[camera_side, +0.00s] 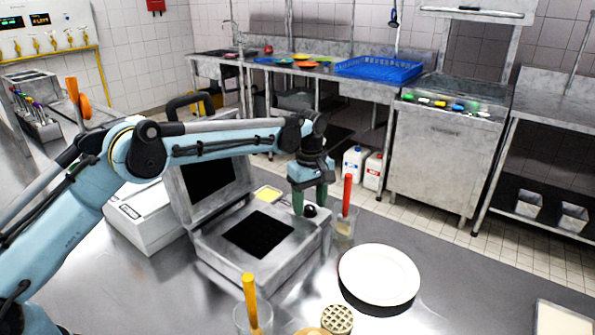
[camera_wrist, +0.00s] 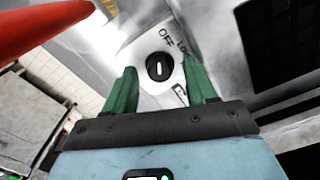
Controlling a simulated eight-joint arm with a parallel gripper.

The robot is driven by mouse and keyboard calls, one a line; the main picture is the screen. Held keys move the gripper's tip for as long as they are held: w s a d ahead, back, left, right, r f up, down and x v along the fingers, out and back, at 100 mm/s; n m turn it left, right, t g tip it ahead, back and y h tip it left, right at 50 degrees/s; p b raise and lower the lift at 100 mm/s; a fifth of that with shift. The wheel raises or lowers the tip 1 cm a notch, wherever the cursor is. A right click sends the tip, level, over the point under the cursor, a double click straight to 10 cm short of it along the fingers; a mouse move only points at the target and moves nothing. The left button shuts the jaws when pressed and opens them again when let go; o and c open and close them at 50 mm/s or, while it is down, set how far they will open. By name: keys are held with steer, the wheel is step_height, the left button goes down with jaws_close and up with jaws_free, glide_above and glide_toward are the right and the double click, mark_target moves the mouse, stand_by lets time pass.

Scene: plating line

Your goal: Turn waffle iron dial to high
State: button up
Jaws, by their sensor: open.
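The waffle iron (camera_side: 218,245) stands on the steel counter with its lid raised and its dark square plate showing. Its black dial (camera_side: 309,211) is on the right part of the body. In the wrist view the round black dial (camera_wrist: 159,67) has a white pointer mark, with "OFF" printed beside it and other lettering partly hidden. My gripper (camera_side: 310,208) is over the dial end of the iron, pointing down. In the wrist view the green fingers of my gripper (camera_wrist: 160,80) are apart, one on each side of the dial. I cannot tell whether they touch it.
A cup with a red-handled tool (camera_side: 347,195) stands close right of my gripper; the red handle (camera_wrist: 40,28) also shows in the wrist view. A white plate (camera_side: 379,274) lies to the right.

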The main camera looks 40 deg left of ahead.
steer(key=shift+f, duration=0.1)
steer(key=c, duration=1)
steer(key=shift+c, duration=0.2)
steer(key=shift+m, duration=0.4)
steer(key=m, duration=1.1)
steer(key=shift+m, duration=0.3)
steer(key=m, duration=1.1)
steer(key=shift+m, duration=0.5)
